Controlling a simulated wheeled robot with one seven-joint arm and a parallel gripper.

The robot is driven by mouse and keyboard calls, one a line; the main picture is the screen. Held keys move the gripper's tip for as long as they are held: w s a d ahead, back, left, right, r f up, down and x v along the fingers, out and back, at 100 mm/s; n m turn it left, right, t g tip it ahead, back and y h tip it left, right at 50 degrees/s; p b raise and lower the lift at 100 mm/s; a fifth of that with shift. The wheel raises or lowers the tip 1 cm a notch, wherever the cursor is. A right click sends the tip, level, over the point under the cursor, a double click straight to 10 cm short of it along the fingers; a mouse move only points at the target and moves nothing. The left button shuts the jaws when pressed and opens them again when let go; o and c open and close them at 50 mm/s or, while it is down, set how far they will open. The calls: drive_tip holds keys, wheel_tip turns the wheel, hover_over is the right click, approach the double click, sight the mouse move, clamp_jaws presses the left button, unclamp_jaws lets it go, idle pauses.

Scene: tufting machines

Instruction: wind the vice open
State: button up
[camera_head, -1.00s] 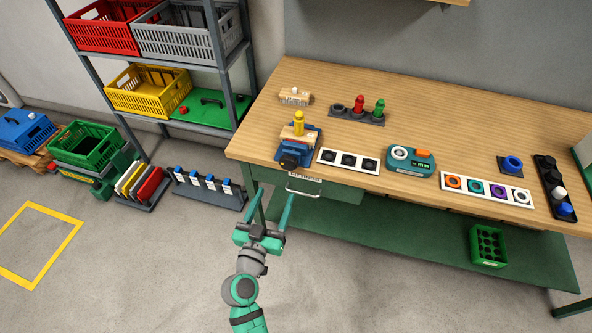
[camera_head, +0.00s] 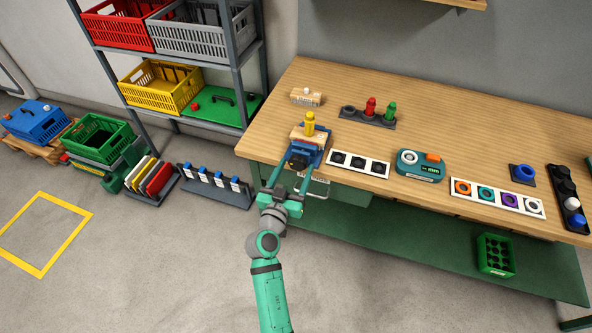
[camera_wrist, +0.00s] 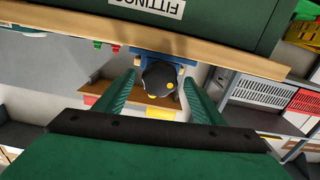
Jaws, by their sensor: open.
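The blue vice (camera_head: 313,157) stands at the front left edge of the workbench, with a wooden block (camera_head: 301,134) and a yellow piece (camera_head: 309,122) at its top. Its dark round handle (camera_wrist: 159,77) faces me and carries yellow marks. My gripper (camera_head: 288,174) is open, in front of the vice. In the wrist view, its two green fingers (camera_wrist: 155,90) lie left and right of the handle, apart from it as far as I can tell. The handle is partly hidden by the fingers in the head view.
The bench edge (camera_wrist: 210,50) and a green drawer labelled FITTINGS (camera_wrist: 170,20) are close to my gripper. A white three-hole strip (camera_head: 358,164) lies right of the vice. A shelf with crates (camera_head: 160,90) stands to the left. The floor in front is clear.

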drive_tip(key=c, duration=1.1)
drive_tip(key=shift+o, duration=0.2)
drive_tip(key=shift+d, duration=0.2)
drive_tip(key=shift+a, duration=0.1)
